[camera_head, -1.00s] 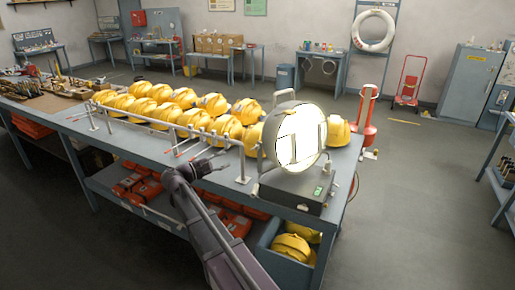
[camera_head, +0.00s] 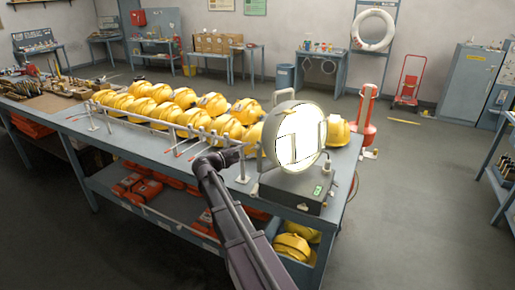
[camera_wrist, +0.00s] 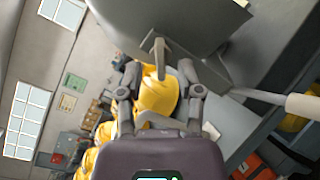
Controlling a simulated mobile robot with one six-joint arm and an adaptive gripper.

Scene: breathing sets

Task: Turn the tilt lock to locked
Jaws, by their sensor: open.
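The searchlight (camera_head: 296,135) has a round grey housing and a bright white face. It stands on a dark box base (camera_head: 292,188) at the bench's right end. In the wrist view its grey housing (camera_wrist: 200,18) fills the top. A small pale lever (camera_wrist: 158,58) on the housing looks like the tilt lock; whether it is locked cannot be told. My gripper (camera_head: 240,154) is just left of the searchlight in the head view. In the wrist view my gripper (camera_wrist: 158,72) is open, its fingers on either side of the lever, with no clear contact.
Yellow helmets (camera_head: 185,98) stand in rows on the blue-grey bench (camera_head: 120,147), behind a metal rail. One helmet (camera_wrist: 158,92) shows beyond my fingers. A rod with a pale grip (camera_wrist: 303,107) crosses at right in the wrist view. Free floor lies right of the bench.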

